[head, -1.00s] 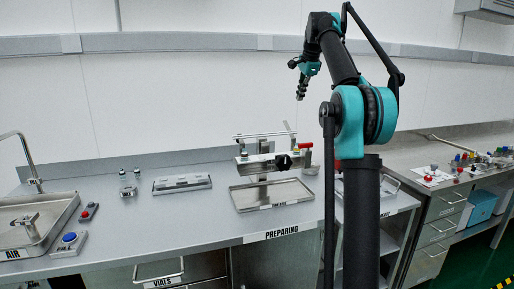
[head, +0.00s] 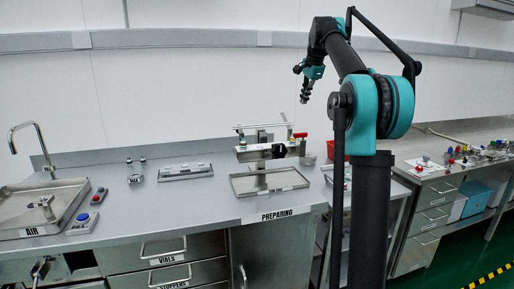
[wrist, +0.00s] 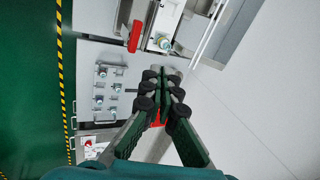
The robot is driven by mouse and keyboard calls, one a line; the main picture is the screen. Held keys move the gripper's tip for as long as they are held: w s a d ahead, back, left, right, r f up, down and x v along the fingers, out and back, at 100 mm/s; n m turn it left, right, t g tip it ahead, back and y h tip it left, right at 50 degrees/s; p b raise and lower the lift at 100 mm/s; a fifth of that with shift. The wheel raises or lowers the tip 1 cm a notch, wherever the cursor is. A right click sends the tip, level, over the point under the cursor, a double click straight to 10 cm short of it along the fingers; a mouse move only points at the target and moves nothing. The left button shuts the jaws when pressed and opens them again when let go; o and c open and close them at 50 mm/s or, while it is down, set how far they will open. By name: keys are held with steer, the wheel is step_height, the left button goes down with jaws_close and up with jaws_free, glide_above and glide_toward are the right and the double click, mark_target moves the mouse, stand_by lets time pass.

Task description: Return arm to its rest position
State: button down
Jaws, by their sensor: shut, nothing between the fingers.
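My arm rises in the middle right of the head view, bent at its teal elbow joint. My gripper (head: 305,97) hangs from the arm's far end, pointing down, in the air above the counter's back part. In the wrist view my gripper (wrist: 165,72) has its dark green and black fingers together at the tips, with nothing held between them. It is apart from everything on the counter.
A second counter (head: 430,153) with coloured items stands at right. The air around my gripper is clear.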

steer(key=s+f+n+h, duration=0.1)
steer(key=s+f+n, duration=1.2)
steer(key=s+f, duration=3)
step_height(320, 180, down, 3)
steer(key=shift+s+r, duration=0.1)
steer(key=shift+s, duration=0.1)
